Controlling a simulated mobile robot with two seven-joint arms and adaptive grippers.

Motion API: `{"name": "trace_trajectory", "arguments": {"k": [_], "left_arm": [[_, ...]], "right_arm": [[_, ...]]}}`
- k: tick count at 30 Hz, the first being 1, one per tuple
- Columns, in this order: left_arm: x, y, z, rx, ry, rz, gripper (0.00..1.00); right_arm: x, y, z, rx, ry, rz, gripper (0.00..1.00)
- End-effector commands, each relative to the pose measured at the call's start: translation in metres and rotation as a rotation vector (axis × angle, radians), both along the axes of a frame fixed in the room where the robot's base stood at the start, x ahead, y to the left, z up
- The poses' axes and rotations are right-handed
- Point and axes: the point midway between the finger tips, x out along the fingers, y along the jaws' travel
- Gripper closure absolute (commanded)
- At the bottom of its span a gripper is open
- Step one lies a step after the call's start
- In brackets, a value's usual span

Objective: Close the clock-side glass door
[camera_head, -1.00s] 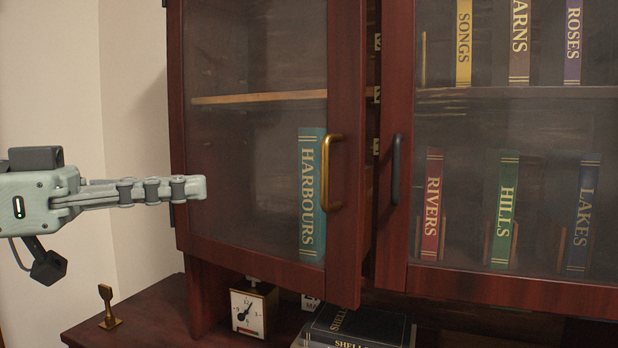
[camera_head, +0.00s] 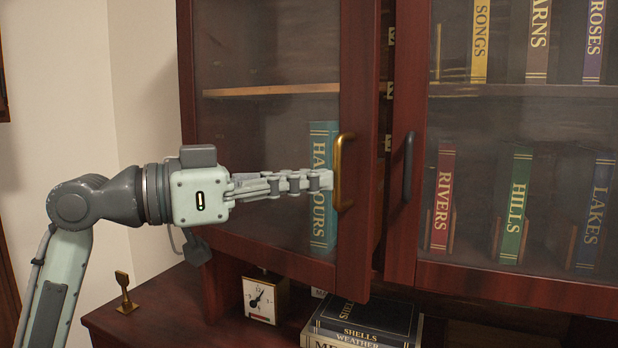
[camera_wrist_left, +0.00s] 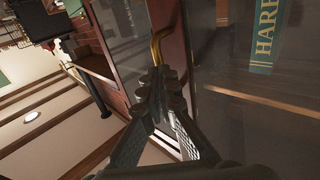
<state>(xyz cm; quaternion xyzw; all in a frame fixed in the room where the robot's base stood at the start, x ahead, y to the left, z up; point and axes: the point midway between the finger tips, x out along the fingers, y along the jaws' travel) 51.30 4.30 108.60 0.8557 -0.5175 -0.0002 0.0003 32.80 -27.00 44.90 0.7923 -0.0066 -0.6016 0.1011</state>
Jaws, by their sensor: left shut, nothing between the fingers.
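The clock-side glass door (camera_head: 358,240) is the left cabinet door, dark red wood around a glass pane, with a brass handle (camera_head: 339,172). It stands slightly ajar, its free edge forward of the right door (camera_head: 402,240) with a dark gap between. My left gripper (camera_head: 328,180) is shut and empty, its fingertips at the door's free-side frame beside the brass handle. I cannot tell whether they touch. The left wrist view shows the shut fingers (camera_wrist_left: 155,78) close to the brass handle (camera_wrist_left: 163,40). The clock (camera_head: 263,299) stands below this door. My right gripper is out of view.
The right door has a dark handle (camera_head: 408,166). Behind the glass are books, including HARBOURS (camera_head: 322,228) and RIVERS (camera_head: 441,200). Stacked books (camera_head: 365,320) lie under the doors. A small brass object (camera_head: 125,292) stands on the lower ledge at left.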

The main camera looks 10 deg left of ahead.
Motion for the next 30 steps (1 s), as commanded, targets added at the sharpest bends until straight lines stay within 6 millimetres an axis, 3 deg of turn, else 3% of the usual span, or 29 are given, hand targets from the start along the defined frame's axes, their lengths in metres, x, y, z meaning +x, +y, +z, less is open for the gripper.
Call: {"name": "trace_trajectory", "arguments": {"k": [8,12,18,30], "left_arm": [[0.008,-0.005,0.002,0.0,0.002,-0.001,1.0],[0.033,-0.023,0.004,0.0,0.004,-0.002,1.0],[0.063,-0.041,0.002,0.0,0.001,0.0,1.0],[0.067,-0.044,0.001,-0.002,-0.002,0.001,1.0]], "right_arm": [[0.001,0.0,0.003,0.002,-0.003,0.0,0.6],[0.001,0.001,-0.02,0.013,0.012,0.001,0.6],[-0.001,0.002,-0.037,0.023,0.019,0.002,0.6],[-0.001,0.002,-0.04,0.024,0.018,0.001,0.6]]}}
